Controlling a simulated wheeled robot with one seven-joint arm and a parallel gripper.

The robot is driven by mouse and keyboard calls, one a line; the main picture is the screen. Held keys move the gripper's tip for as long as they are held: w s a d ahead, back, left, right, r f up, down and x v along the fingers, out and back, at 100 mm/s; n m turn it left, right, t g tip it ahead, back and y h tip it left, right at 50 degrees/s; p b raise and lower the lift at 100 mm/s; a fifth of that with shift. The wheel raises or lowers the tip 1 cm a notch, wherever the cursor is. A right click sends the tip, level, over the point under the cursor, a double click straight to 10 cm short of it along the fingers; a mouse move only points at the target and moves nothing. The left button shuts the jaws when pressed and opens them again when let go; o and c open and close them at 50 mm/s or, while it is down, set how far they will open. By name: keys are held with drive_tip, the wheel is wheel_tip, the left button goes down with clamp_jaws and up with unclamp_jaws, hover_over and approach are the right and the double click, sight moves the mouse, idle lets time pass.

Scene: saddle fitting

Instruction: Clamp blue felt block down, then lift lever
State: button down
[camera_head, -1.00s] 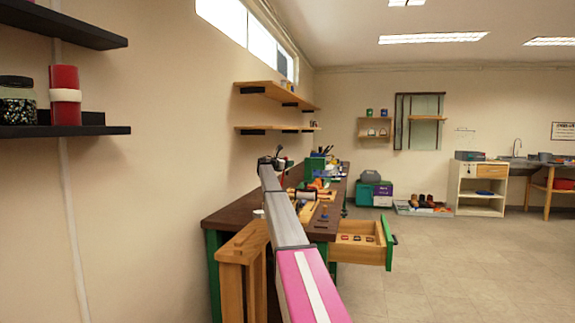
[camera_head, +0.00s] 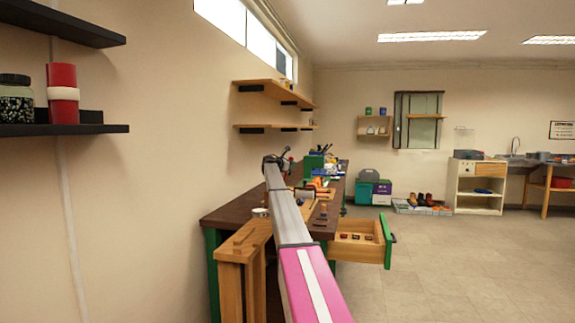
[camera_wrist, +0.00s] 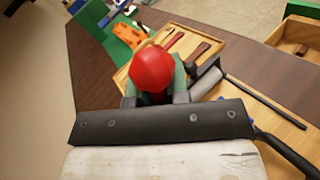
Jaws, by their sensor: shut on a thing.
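A red ball knob (camera_wrist: 152,68) is at the middle of the wrist view, with green parts behind it. My gripper (camera_wrist: 154,95) has its grey fingertips on both sides just below the knob and is shut on it. In the head view my gripper (camera_head: 275,161) is small, over the workbench's left side. The saddle under the knob is hidden by my gripper's dark bar, so I cannot tell how the clamp stands.
The brown workbench (camera_head: 228,216) holds a wooden tray (camera_wrist: 178,36) with tools and an orange piece (camera_wrist: 124,37). A black rod (camera_wrist: 265,103) lies right of my gripper. An open drawer (camera_head: 358,250) juts out on the right. Floor farther right is clear.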

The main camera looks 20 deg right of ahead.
drive_tip(key=s+d+f+m+y, duration=0.2)
drive_tip(key=d+f, duration=0.1)
drive_tip(key=f, duration=0.2)
drive_tip(key=s+d+f+m+t+y, duration=0.1)
drive_tip(key=s+d+f+m+y, duration=0.1)
drive_tip(key=s+d+f, duration=0.1)
drive_tip(key=s+d+f+m+y, duration=0.2)
drive_tip(key=d+f+m, duration=0.1)
drive_tip(key=f, duration=0.4)
drive_tip(key=shift+s+d+f+y, duration=0.1)
drive_tip(key=shift+s+d+y, duration=0.05)
drive_tip(key=shift+d, duration=0.3)
drive_tip(key=shift+s+d+f+y, duration=0.1)
drive_tip(key=shift+d+y, duration=0.05)
drive_tip(key=shift+d, duration=0.3)
drive_tip(key=shift+s+d+f, duration=0.1)
drive_tip(key=shift+f, duration=0.65)
drive_tip(key=c, duration=1.2)
unclamp_jaws()
drive_tip(key=shift+o, duration=1.3)
drive_tip(key=shift+s+d, duration=0.1)
drive_tip(key=shift+w+a+r+t, duration=0.1)
drive_tip(key=shift+w+a+t, duration=0.2)
drive_tip(key=shift+w+a, duration=0.15)
